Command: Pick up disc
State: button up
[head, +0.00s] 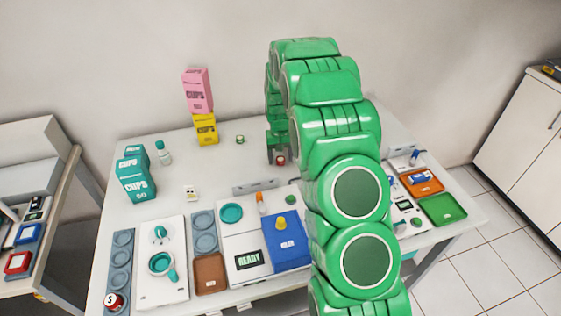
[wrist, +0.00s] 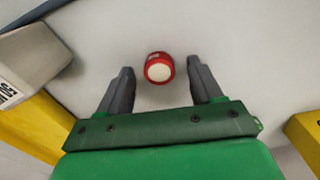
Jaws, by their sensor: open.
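A small red disc with a white top (wrist: 159,68) stands on the white table. In the wrist view it lies just beyond and between my fingertips, apart from both. My gripper (wrist: 160,75) is open and empty, with a dark grey finger on each side. In the head view the red disc (head: 281,160) shows at the lower end of my green arm, by my gripper (head: 277,158), at the back middle of the table. My arm hides part of the table to the right of it.
A yellow box (head: 205,129) with a pink box (head: 197,91) on top stands left of my gripper. A small green item (head: 240,139) lies nearer. A grey bar (head: 255,187) lies in front. Teal boxes (head: 136,180) stand far left.

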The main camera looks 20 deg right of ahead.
jog(key=c, duration=1.1)
jog(key=shift+r, duration=0.1)
